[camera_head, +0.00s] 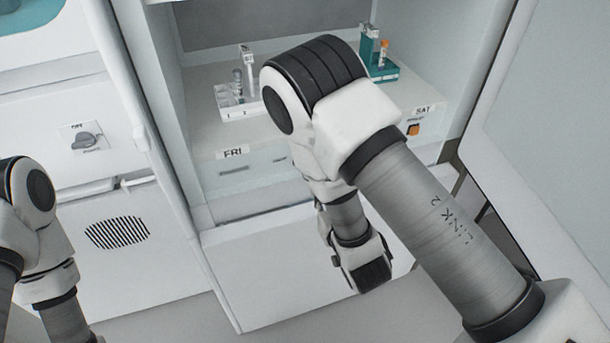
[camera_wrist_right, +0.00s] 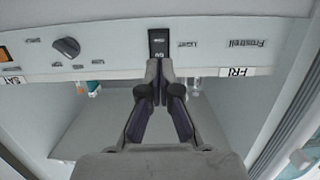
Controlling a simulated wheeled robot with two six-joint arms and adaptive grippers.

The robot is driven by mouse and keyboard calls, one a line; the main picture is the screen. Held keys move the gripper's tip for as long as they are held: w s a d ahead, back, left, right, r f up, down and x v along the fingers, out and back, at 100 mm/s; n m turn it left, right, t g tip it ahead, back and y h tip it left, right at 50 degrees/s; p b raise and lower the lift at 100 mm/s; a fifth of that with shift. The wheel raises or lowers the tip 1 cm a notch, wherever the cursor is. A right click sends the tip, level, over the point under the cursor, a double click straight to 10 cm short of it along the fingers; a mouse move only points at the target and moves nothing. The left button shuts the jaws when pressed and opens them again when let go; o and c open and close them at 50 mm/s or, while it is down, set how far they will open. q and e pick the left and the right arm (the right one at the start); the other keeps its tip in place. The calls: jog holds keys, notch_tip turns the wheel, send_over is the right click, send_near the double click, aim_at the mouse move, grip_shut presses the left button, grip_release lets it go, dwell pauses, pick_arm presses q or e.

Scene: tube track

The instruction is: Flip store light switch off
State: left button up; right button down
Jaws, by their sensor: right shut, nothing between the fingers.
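The store light switch (camera_wrist_right: 158,42) is a small black rocker beside the word LIGHT on the panel, seen upside down in the right wrist view. In the head view my right arm hides it. My right gripper (camera_wrist_right: 161,80) is shut and empty. Its fingertips appear just in front of the switch's lower edge in the wrist view; I cannot tell whether they touch it. The fingertips do not show in the head view. My left arm stands at the left edge of the head view, its gripper out of frame.
On the same panel are a dark knob (camera_wrist_right: 66,47) and an orange switch (camera_head: 413,129). The FRI label (camera_head: 233,152) marks its left end. A white tube rack (camera_head: 240,108) and a teal rack (camera_head: 381,70) stand on the shelf. An open door (camera_head: 550,150) stands at right.

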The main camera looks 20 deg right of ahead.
jog(key=w+f, duration=0.1)
jog(key=w, duration=0.8)
jog(key=shift+w+f+p, duration=0.15)
jog(key=shift+f+p, duration=0.15)
jog(key=shift+p, duration=0.1)
jog(key=shift+a, duration=0.1)
